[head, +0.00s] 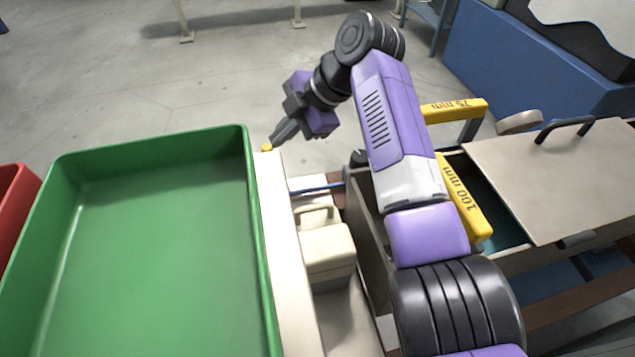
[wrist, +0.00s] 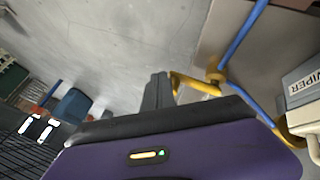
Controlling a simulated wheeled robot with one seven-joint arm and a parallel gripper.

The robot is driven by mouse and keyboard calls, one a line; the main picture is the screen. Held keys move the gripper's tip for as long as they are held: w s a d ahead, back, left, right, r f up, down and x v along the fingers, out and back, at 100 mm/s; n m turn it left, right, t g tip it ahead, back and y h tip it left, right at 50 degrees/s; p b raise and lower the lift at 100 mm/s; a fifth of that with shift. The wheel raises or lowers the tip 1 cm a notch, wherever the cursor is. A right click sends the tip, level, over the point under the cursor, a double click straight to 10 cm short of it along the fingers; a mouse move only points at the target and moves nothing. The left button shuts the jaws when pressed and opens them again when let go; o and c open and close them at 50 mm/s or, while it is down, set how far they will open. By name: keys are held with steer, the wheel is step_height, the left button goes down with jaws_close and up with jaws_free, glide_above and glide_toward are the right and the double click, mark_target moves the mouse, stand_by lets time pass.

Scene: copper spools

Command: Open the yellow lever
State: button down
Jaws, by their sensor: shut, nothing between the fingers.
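A bent yellow lever (wrist: 195,86) shows in the wrist view, joined by a yellow fitting to a blue pipe (wrist: 244,36). My gripper (wrist: 159,76) is shut and empty, its fingertips just left of the lever's free end. They look close to it, but I cannot tell whether they touch. In the head view my gripper (head: 273,146) points down and left beside a small yellow piece (head: 267,148) at the far end of a cream ledge. That piece may be the lever's end; the rest of the lever is hidden there.
A large green tray (head: 250,215) stands on the left, close to my gripper. Yellow bars marked 75 mm (head: 455,110) and 100 mm (head: 462,200) lie behind my arm. A cream box (head: 327,250) and a lidded bin (head: 560,180) stand nearby. Open floor lies beyond.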

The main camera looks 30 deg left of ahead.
steer(key=shift+s+a+n+g+b, duration=0.2)
steer(key=shift+a+n+g+b, duration=0.2)
steer(key=shift+a+n+b, duration=0.25)
steer(key=shift+d, duration=0.15)
steer(key=shift+d, duration=0.1)
